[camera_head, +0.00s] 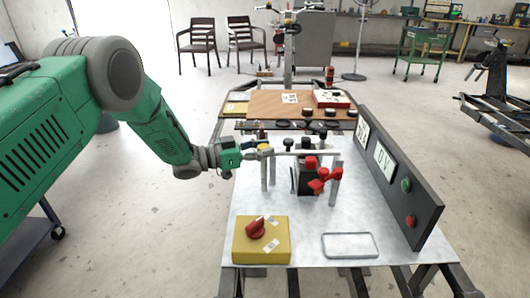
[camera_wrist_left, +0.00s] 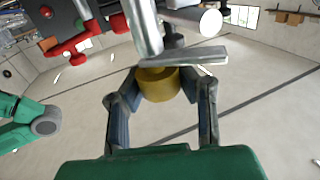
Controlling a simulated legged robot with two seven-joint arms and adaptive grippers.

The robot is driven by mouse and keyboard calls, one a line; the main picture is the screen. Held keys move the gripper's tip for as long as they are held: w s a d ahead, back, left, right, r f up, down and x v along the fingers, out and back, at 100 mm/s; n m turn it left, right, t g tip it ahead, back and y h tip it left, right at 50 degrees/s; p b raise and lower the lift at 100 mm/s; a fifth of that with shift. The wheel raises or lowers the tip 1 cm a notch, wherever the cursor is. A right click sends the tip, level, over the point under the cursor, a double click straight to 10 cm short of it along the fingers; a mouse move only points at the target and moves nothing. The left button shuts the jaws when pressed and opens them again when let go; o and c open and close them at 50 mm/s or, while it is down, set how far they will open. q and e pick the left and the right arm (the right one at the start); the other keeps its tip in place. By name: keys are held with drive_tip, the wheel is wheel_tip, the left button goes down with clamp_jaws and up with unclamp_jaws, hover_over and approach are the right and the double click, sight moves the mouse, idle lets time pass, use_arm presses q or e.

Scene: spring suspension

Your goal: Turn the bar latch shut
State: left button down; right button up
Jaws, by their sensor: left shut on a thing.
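The bar latch (camera_head: 302,152) is a grey metal bar lying roughly level between upright posts on the white worktable (camera_head: 250,200). A yellow knob (camera_wrist_left: 158,85) is at its left end. My left gripper (camera_head: 262,149) reaches in from the left and is shut on this knob. In the left wrist view the knob sits between the two fingers, with a metal post (camera_wrist_left: 144,28) and a flat metal piece (camera_wrist_left: 184,57) just beyond. The fingertips are partly hidden there. My right gripper is not in view.
A yellow box (camera_head: 272,250) with a red knob is at front left, and a grey-rimmed tray (camera_head: 350,246) is at front right. A dark panel (camera_head: 425,195) with green and red buttons bounds the right side.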

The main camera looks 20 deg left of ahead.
use_arm(q)
drive_tip(key=m+g, duration=0.1)
drive_tip(key=m+g+h+b, duration=0.1)
drive_tip(key=shift+a+f+g+h, duration=0.1)
drive_tip(key=shift+f+g+h, duration=0.1)
drive_tip(key=shift+g+h, duration=0.15)
drive_tip(key=m+g+h+b, duration=0.1)
drive_tip(key=m+g+b, duration=0.2)
drive_tip(key=g+b, duration=0.1)
drive_tip(key=shift+g, duration=0.45)
drive_tip(key=m+g+b, duration=0.1)
drive_tip(key=g+b, duration=0.1)
drive_tip(key=shift+r+m+h+b, duration=0.1)
drive_tip(key=shift+m+h+b, duration=0.15)
drive_tip(key=shift+m+b, duration=0.1)
drive_tip(key=shift+r, duration=0.15)
drive_tip(key=shift+g, duration=0.4)
drive_tip(key=shift+r, duration=0.1)
drive_tip(key=c, duration=1.1)
unclamp_jaws()
drive_tip(key=shift+w, duration=0.1)
drive_tip(key=shift+c, duration=0.2)
